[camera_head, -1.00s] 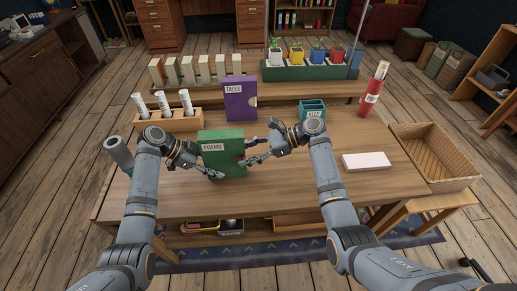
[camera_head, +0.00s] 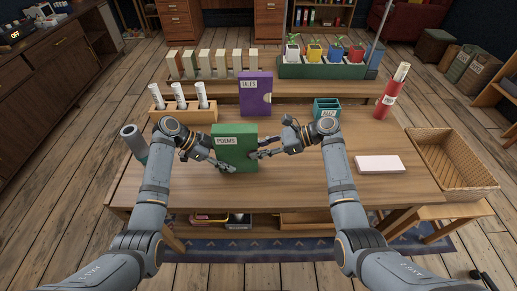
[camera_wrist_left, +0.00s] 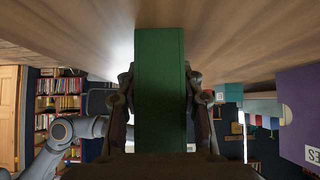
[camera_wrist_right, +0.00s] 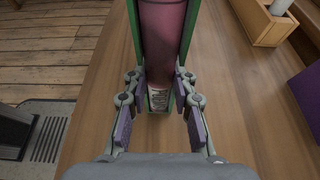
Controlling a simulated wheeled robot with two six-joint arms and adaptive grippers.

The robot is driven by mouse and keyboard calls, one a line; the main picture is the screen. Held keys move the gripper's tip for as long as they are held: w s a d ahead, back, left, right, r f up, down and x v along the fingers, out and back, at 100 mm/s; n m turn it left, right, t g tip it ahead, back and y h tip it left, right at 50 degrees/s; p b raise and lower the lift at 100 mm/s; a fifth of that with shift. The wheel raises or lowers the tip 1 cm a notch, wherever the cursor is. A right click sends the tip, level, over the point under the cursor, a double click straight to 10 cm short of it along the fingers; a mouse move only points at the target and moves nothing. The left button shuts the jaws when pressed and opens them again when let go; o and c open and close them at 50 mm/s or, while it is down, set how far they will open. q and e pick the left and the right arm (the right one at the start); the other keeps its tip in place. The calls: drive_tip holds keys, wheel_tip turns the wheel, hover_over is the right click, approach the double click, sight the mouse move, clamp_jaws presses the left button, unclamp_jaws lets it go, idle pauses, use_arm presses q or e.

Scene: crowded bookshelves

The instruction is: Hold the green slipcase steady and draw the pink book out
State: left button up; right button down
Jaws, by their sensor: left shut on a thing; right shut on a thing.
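The green slipcase (camera_head: 234,153), labelled POEMS, stands upright on the table, and its plain green face fills the middle of the left wrist view (camera_wrist_left: 160,85). My left gripper (camera_head: 224,165) is shut on it from the left, with a finger on either side. The pink book (camera_wrist_right: 163,40) shows in the right wrist view between the green walls, with a pale label at its lower end. My right gripper (camera_wrist_right: 160,92) is shut on the book at the slipcase's open right side. In the head view the book is hidden by the slipcase and fingers.
A purple slipcase (camera_head: 255,93) labelled TALES stands behind. A teal box (camera_head: 326,107) is behind my right arm. A white block (camera_head: 380,165) lies on the right, beside a wicker tray (camera_head: 452,168). A rack of white rolls (camera_head: 183,100) is at back left. The front tabletop is mostly clear.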

drive_tip(key=shift+d, duration=2.45)
drive_tip(key=shift+d, duration=2.5)
drive_tip(key=shift+d, duration=0.1)
use_arm(q)
drive_tip(key=o, duration=1.1)
drive_tip(key=shift+c, duration=0.2)
use_arm(e)
drive_tip(key=d, duration=0.4)
drive_tip(key=shift+d, duration=0.1)
